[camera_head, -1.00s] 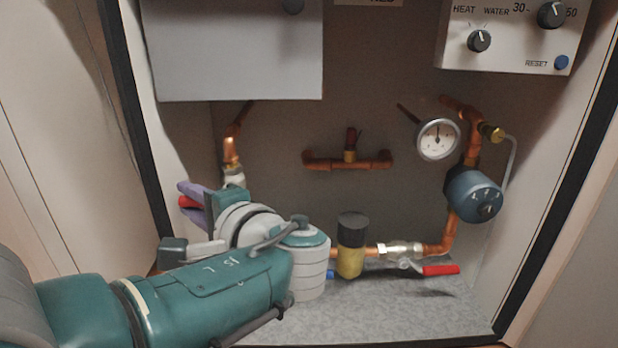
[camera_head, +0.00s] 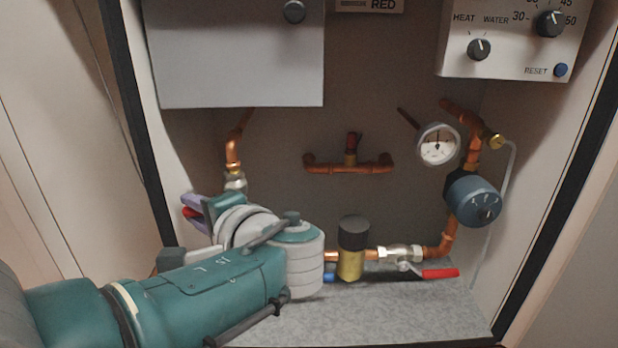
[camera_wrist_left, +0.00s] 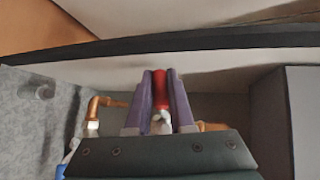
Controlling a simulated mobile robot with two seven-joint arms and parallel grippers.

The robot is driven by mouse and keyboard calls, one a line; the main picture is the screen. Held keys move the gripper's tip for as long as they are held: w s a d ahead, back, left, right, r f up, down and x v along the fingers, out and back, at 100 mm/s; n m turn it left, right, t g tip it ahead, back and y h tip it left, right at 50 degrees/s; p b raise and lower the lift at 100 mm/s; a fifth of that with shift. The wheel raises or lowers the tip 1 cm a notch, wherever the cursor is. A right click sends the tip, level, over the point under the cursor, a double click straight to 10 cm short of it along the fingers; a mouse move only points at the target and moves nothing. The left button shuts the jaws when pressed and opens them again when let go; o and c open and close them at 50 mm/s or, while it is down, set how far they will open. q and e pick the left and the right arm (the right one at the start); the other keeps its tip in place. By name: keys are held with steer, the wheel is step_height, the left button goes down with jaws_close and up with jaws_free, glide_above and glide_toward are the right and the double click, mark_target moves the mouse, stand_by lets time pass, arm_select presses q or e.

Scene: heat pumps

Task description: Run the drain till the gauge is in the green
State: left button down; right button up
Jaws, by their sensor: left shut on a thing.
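The pressure gauge (camera_head: 438,145) is a round white dial on the right side of the pipework in the head view. Its needle points about straight up; the coloured bands are too small to read. My left gripper (camera_head: 190,211) is at the lower left of the cabinet, largely behind my own wrist in the head view. In the left wrist view its purple fingers (camera_wrist_left: 160,100) are shut on a red handle (camera_wrist_left: 160,76), with a pale part below it. The valve body behind is mostly hidden. My right gripper is not in view.
A second red lever (camera_head: 440,273) lies along the bottom pipe, right of a black-capped yellow fitting (camera_head: 352,250). A blue-grey pump (camera_head: 473,199) is at the right. The control panel (camera_head: 505,45) and grey box (camera_head: 237,60) are above. The front floor (camera_head: 400,315) is clear.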

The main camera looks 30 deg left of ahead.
arm_select(q)
steer(key=n+h+p, duration=0.1)
steer(key=f+n+h+p, duration=0.1)
steer(key=h, duration=0.1)
steer(key=shift+w+d+p, duration=0.1)
steer(key=shift+d+p, duration=0.1)
steer(key=shift+p, duration=0.15)
steer(key=shift+w+d+f+n+t+h+p, duration=0.15)
steer(key=shift+d+f+n+t+h+p, duration=0.15)
steer(key=shift+f+n+h+p, duration=0.35)
steer(key=c, duration=0.8)
jaws_free()
steer(key=p+v, duration=0.6)
steer(key=v, duration=0.4)
steer(key=shift+a+r, duration=0.1)
